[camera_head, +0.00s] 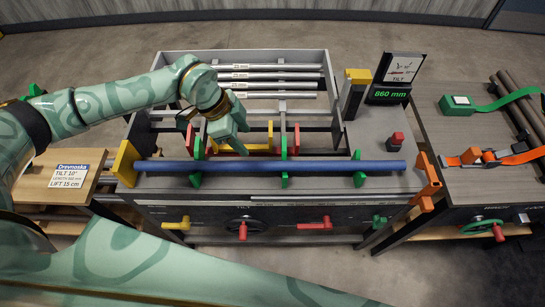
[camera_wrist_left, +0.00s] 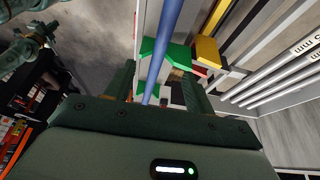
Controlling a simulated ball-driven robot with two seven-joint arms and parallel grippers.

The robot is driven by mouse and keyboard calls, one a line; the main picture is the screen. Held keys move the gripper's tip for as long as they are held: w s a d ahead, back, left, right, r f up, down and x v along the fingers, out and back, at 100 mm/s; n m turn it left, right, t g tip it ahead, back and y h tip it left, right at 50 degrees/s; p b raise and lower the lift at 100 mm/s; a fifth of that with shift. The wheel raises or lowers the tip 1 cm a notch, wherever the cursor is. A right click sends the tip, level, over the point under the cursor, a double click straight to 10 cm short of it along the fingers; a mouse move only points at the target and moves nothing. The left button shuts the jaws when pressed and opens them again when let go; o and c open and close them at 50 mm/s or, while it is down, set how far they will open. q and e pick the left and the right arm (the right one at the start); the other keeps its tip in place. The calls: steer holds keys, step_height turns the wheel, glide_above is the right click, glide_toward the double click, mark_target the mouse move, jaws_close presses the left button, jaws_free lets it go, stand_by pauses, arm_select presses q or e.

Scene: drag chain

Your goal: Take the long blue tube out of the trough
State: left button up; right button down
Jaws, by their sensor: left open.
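The long blue tube (camera_head: 320,166) lies level across the front of the bench, left to right, cradled by green brackets (camera_head: 284,181) that stand as the trough. It also shows in the left wrist view (camera_wrist_left: 171,22), running down between the finger lines. My left gripper (camera_head: 238,146) is open and empty, pointing down just behind and above the tube, left of its middle. In the left wrist view its two fingers (camera_wrist_left: 160,82) stand either side of the tube; I cannot tell how far it is from them. My right gripper is not in view.
Several grey tubes (camera_head: 268,75) lie in the rack (camera_head: 190,56) behind. A yellow plate (camera_head: 125,163) stands at the tube's left end and an orange stop (camera_head: 428,178) beyond its right end. A display reading 860 mm (camera_head: 388,95) and a red button (camera_head: 396,139) are at right.

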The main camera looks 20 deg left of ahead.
arm_select(q)
glide_toward(268, 163)
steer(key=x, duration=0.1)
steer(key=b+x, duration=0.1)
steer(key=x, duration=0.2)
steer(key=shift+s+a+f+b, duration=0.1)
steer(key=shift+s+f+b, duration=0.05)
steer(key=shift+s+b, duration=0.2)
steer(key=shift+f, duration=0.2)
steer(key=shift+d+f, duration=0.25)
steer(key=shift+f, duration=0.1)
steer(key=b+x, duration=0.1)
steer(key=x, duration=0.1)
steer(key=w+x, duration=0.1)
steer(key=x, duration=0.1)
steer(key=shift+d+f+b, duration=0.1)
steer(key=shift+f+b, duration=0.1)
steer(key=shift+b, duration=0.2)
steer(key=shift+s, duration=0.15)
steer(key=shift+c, duration=0.8)
steer(key=shift+r, duration=0.1)
jaws_close()
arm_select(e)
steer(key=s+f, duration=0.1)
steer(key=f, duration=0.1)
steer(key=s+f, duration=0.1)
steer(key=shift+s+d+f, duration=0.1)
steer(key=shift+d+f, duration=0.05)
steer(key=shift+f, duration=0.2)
